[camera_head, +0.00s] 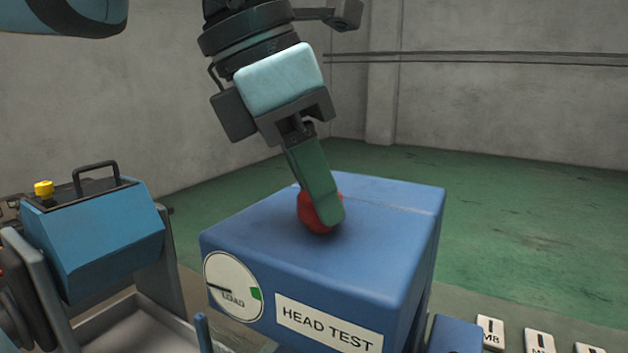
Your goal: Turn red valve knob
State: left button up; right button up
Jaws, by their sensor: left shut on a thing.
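The red valve knob (309,214) sits on top of the blue HEAD TEST box (390,245). My left gripper (326,212) reaches down from above, and its green finger covers part of the knob. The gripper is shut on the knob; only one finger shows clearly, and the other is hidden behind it. The knob's right side is hidden by the finger. My right gripper is not in view.
The box front has a round LOAD dial (233,287) and a HEAD TEST label (328,325). A blue machine with a black handle (95,172) and yellow button (44,188) stands left. White labelled tags (490,333) lie at lower right. Green floor beyond is clear.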

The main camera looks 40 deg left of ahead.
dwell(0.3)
pick_arm(q)
jog(key=o, duration=1)
jog(key=v, duration=0.7)
jog(key=shift+r+p, duration=0.4)
